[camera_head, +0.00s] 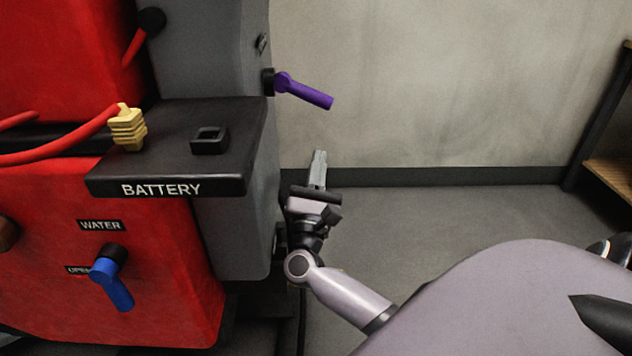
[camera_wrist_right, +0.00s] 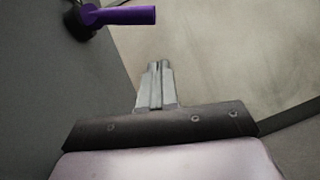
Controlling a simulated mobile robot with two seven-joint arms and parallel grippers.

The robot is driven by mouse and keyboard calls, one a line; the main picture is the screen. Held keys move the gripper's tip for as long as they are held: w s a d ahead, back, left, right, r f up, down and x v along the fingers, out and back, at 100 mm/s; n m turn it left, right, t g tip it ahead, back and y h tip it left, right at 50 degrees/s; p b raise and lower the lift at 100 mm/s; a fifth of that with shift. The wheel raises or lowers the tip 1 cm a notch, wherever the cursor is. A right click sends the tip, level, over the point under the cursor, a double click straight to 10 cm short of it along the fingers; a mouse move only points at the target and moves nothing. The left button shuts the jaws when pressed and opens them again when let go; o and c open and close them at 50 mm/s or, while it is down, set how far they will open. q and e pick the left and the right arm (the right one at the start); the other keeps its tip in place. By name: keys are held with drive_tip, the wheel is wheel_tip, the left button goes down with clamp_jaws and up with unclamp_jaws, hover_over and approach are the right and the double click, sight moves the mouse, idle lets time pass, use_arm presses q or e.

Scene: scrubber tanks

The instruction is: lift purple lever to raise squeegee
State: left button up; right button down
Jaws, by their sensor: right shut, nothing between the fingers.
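The purple lever (camera_head: 305,92) sticks out to the right from a black pivot on the grey side of the scrubber, angled slightly down. It also shows at the top left of the right wrist view (camera_wrist_right: 126,16). My right gripper (camera_head: 319,155) is below the lever, apart from it, with its fingers pointing up. In the right wrist view the fingers (camera_wrist_right: 158,66) are together with nothing between them. The squeegee cannot be made out. My left gripper is not in view.
The red and grey scrubber fills the left, with a black battery shelf (camera_head: 228,180), a yellow connector (camera_head: 127,129) on a red cable and a blue lever (camera_head: 116,284). A wooden shelf unit (camera_head: 609,182) stands at the far right. The floor (camera_head: 450,225) between is clear.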

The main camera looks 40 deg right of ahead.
sight(307, 93)
drive_tip(key=w+d+r, duration=0.2)
drive_tip(key=d+r, duration=0.1)
drive_tip(key=r, duration=0.3)
drive_tip(key=shift+d, duration=0.4)
